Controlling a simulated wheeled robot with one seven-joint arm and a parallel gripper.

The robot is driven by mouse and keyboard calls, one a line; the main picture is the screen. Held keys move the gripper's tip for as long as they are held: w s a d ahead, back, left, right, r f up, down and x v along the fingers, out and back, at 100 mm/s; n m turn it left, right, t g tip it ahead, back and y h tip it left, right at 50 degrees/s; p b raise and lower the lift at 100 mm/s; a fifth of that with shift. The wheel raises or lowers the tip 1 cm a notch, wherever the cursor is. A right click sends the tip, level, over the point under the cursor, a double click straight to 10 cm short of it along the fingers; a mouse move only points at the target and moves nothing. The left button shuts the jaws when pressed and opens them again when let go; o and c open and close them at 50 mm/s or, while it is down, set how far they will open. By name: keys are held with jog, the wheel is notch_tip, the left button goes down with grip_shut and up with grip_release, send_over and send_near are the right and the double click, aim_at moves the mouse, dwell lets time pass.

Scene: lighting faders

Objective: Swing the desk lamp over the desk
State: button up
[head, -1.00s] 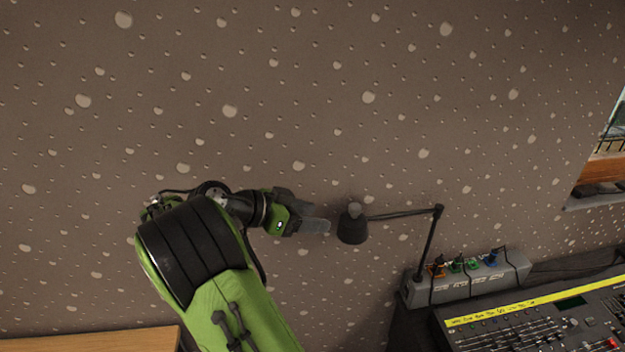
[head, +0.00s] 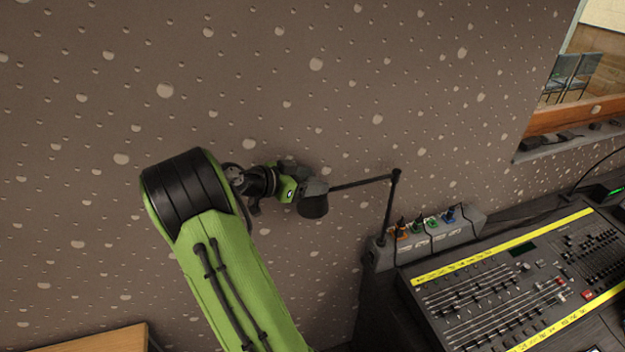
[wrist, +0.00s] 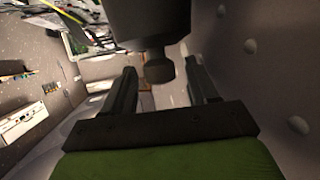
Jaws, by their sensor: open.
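The desk lamp has a dark shade (head: 314,206) at the left end of a thin arm (head: 362,183). That arm runs to the top of an upright post (head: 391,205) beside the desk's back edge, so the shade hangs left of the desk, near the wall. My gripper (head: 312,187) is at the shade, partly covering its top. In the wrist view the dark shade (wrist: 148,22) and its small knob (wrist: 159,68) show between the two fingers of my gripper (wrist: 162,88). The fingers stand apart, with gaps beside the knob. Whether either finger touches the lamp cannot be told.
A grey power strip box (head: 437,240) with coloured plugs stands right of the post. A lighting console (head: 500,290) with faders fills the desk at lower right. A wooden top (head: 105,340) shows at lower left. The speckled wall (head: 300,90) lies close behind my gripper.

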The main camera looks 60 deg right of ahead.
jog(key=shift+s+d+f, duration=0.1)
jog(key=shift+d+f, duration=0.05)
jog(key=shift+d, duration=0.25)
jog(key=shift+a, duration=0.1)
grip_shut()
jog(key=shift+s, duration=0.1)
